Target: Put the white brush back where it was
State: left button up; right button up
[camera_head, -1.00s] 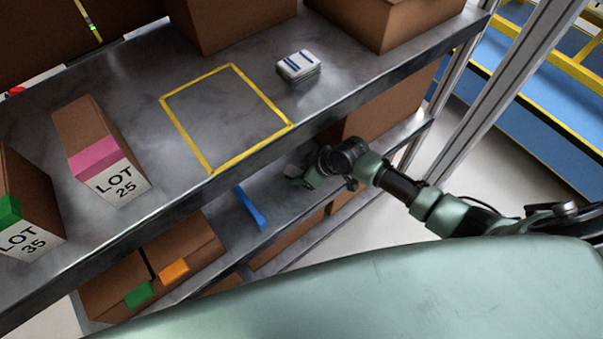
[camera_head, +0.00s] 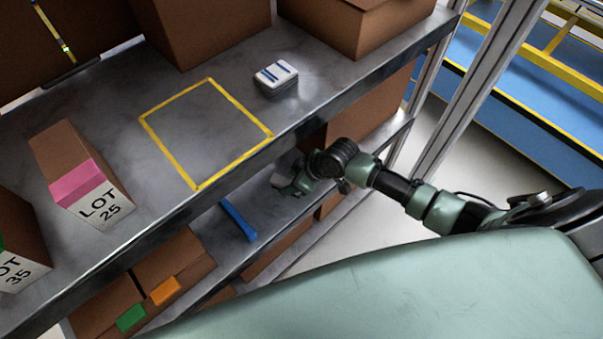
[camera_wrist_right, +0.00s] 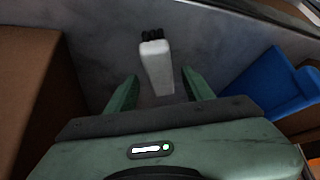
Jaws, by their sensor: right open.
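The white brush (camera_wrist_right: 157,68) with black bristles lies on the lower shelf. In the right wrist view its handle points toward my right gripper (camera_wrist_right: 160,76), which is open, with one finger on each side of the handle's near part. Whether the fingers touch it cannot be told. In the head view my right gripper (camera_head: 293,186) reaches under the upper shelf's front edge, and a pale bit of the brush (camera_head: 280,181) shows beside it. My left gripper is not in view.
A blue bar-like object (camera_head: 238,220) lies on the lower shelf, also in the right wrist view (camera_wrist_right: 268,84). A brown box (camera_wrist_right: 25,85) stands at its left. The upper shelf has an empty yellow-taped rectangle (camera_head: 267,134), a white-and-blue stack (camera_head: 277,77) and a LOT 25 box (camera_head: 80,180).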

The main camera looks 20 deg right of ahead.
jog(key=v, duration=0.9)
jog(key=shift+r+p, duration=0.3)
jog(key=shift+p, duration=0.1)
jog(key=shift+d, duration=0.1)
